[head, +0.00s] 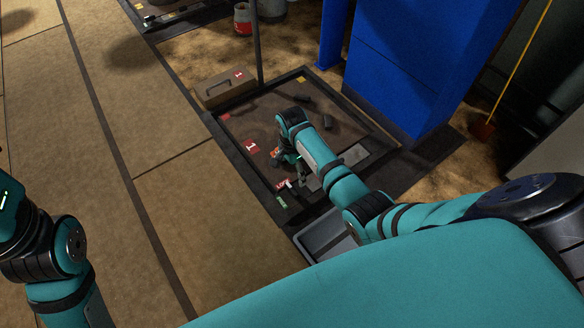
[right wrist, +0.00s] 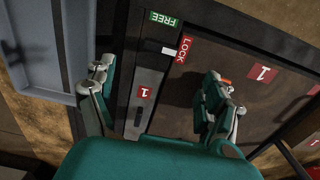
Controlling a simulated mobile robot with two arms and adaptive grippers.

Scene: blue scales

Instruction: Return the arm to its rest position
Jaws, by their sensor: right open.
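My right arm reaches from the lower right over the dark scale platform (head: 240,125) in the head view. My right gripper (head: 291,167) is low near the platform's front labels. In the right wrist view, my right gripper (right wrist: 157,85) is open, its fingers apart with nothing seen between them but a grey plate (right wrist: 150,75). Beyond the fingers are a green FREE label (right wrist: 163,18), a red LOCK label (right wrist: 187,50) and a small white tab (right wrist: 169,52) beside the LOCK label. Part of my left arm shows at the left edge of the head view; its gripper is out of view.
A grey tray (head: 322,236) lies close below my right forearm. A cardboard-coloured box (head: 225,87) stands at the platform's back left, by a thin post (head: 256,45). A big blue cabinet (head: 415,65) stands behind right. The floor (head: 205,220) to the left is clear.

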